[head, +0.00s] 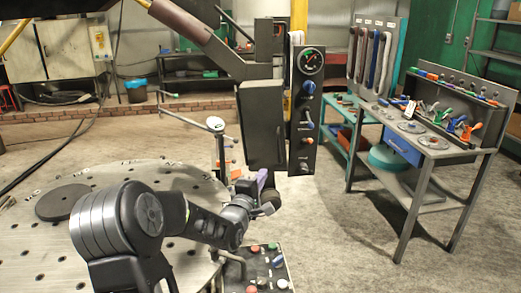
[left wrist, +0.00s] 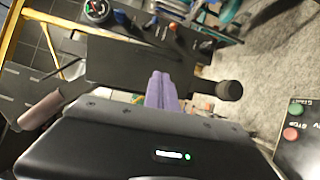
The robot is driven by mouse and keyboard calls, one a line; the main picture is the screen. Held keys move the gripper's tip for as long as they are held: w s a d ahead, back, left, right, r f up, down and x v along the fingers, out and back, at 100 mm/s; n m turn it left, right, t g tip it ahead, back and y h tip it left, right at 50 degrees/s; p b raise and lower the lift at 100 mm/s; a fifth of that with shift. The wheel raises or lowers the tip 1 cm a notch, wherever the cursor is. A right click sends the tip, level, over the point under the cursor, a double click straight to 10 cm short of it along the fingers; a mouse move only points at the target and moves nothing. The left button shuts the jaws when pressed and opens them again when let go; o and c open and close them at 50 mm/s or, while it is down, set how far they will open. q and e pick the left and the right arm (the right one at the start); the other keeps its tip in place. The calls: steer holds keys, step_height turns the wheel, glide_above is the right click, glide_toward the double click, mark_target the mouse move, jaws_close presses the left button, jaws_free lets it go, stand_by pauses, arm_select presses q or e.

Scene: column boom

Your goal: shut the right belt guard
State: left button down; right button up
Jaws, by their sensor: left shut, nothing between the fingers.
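A dark, box-like cover (head: 262,125), which looks like the belt guard, hangs on the boom left of the gauge panel. In the left wrist view a dark flat panel (left wrist: 120,65) lies behind the fingers, with a black knob (left wrist: 230,90) by its lower end. I cannot tell how far the guard is open. My left gripper (head: 264,179) is just below the cover, its purple fingers shut and empty. The fingers also show in the left wrist view (left wrist: 161,90), overlapping the panel's edge; contact cannot be told. My right gripper is not in view.
The gauge panel (head: 306,110) hangs close to the right of the cover. A round perforated table (head: 110,190) lies under my left arm. A button box (head: 265,265) is below the gripper. A tool bench (head: 430,150) stands at the right; the floor before it is clear.

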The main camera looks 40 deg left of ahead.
arm_select(q)
steer(key=shift+d, duration=0.2)
steer(key=shift+a, duration=0.1)
steer(key=p, duration=0.5)
glide_toward(279, 150)
steer(key=x, duration=0.5)
steer(key=shift+w+a, duration=0.1)
steer(key=shift+w, duration=0.2)
steer(key=shift+w+a, duration=0.25)
steer(key=shift+w, duration=0.3)
